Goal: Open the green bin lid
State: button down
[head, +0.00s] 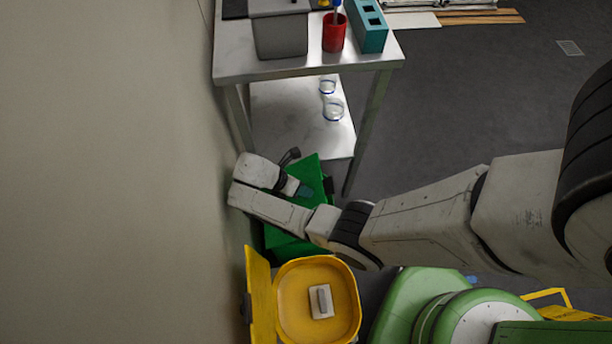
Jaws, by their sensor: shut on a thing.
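The bin's inside is not visible.
A yellow bin (349,305) with its lid (258,295) upright stands in front, a small pale object (320,301) inside. The steel table (300,67) behind bears a grey container (280,32), a red cup (334,38) and a blue rack (369,30).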

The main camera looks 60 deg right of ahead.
jog(key=shift+w+a+r, duration=0.1)
jog(key=shift+a, duration=0.05)
dwell(0.3)
jog(key=c, duration=0.9)
grip_release()
jog(key=shift+c, duration=0.2)
jog(key=shift+r, duration=0.3)
notch_tip(320, 180, up, 2)
jog(key=shift+r+p, duration=0.25)
jog(key=shift+p, duration=0.45)
jog(key=s+a+r+p, duration=0.3)
jog(key=s+r, duration=0.7)
jog(key=s, duration=0.3)
jog(key=shift+s+p, duration=0.3)
jog(key=shift+s, duration=0.05)
